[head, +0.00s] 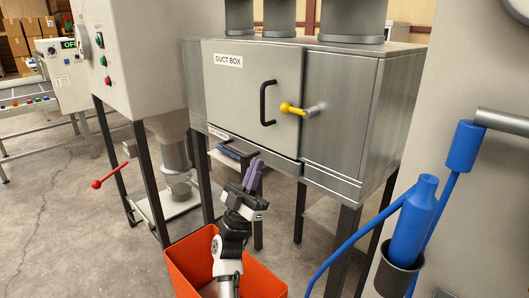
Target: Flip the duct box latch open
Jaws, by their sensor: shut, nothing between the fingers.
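The duct box (345,110) is a grey metal cabinet on dark legs, with a labelled door (235,90) on its front. The door lies flush with the front and has a black handle (265,103). The yellow latch (291,108) lies about level at the door's right edge, its knob end over the door and its pivot on the frame to the right. My gripper (254,175) is below the door, left of and lower than the latch, with its purple-grey fingers pointing up. It is shut and empty, apart from the latch.
An orange bin (262,283) is under my arm. A blue bottle (411,222) in a dark holder and blue tubing stand at right. A red-knobbed lever (97,184) sticks out at left. Round ducts (352,18) rise from the box top.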

